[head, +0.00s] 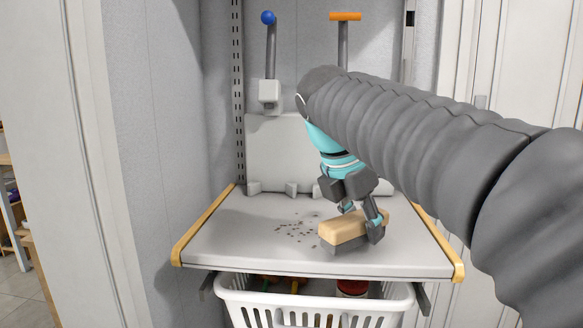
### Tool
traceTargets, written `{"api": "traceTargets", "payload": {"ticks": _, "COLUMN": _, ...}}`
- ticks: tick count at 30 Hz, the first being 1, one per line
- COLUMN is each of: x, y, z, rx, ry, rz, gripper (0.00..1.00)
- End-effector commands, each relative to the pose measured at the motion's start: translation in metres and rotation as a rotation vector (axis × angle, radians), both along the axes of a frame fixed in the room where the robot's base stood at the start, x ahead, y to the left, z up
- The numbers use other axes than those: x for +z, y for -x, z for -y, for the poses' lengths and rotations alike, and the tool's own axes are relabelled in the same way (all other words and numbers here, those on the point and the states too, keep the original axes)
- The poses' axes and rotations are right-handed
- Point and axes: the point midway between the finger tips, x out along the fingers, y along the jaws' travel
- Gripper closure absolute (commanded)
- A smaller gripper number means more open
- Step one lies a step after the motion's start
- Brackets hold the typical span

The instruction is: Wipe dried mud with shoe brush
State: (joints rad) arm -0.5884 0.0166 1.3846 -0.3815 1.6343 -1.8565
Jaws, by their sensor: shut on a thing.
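The shoe brush (341,229) has a light wooden top and a dark grey underside. It is low at the front right of the grey shelf surface (225,241); I cannot tell whether it touches the surface. My gripper (363,222) points down and is shut on the brush's right part, one finger in front and one behind. The dried mud (291,231) is a scatter of dark specks on the grey surface, just left of the brush. Some of the mud may be hidden behind the brush.
Wooden edge strips line the left (205,226) and right (440,243) sides. A grey back panel (275,150) stands behind. A blue-knobbed lever (270,50) and an orange-topped handle (345,35) rise behind it. A white basket (315,307) sits below. The surface's left part is clear.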

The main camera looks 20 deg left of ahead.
Motion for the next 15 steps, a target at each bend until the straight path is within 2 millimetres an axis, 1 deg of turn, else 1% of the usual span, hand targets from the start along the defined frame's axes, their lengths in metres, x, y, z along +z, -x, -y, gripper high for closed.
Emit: {"api": "traceTargets", "payload": {"ticks": 15, "x": 0.045, "y": -0.002, "z": 0.005, "rx": -0.011, "ry": 0.001, "rz": -0.001, "gripper": 0.95}}
